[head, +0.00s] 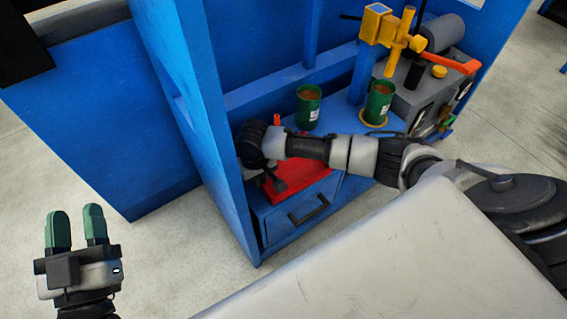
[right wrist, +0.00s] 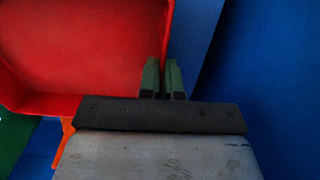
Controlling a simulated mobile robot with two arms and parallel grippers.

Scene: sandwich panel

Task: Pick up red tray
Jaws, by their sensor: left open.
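The red tray (head: 318,172) lies on the blue drawer unit inside the blue frame, partly covered by my right arm. In the right wrist view the tray (right wrist: 75,55) fills the upper left, with its right wall running down to the fingertips. My right gripper (right wrist: 162,75) has its green fingers close together at that wall, one on each side of the rim, and looks shut on it. In the head view its fingers are mostly hidden by the wrist. My left gripper (head: 76,215) is open and empty at the lower left, well away from the tray.
Two green cans (head: 308,106) (head: 378,102) stand behind my right arm. A grey machine with a yellow and orange fixture (head: 392,28) is at the upper right. A blue upright (head: 205,110) borders the tray's left side. The drawer has a black handle (head: 309,209).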

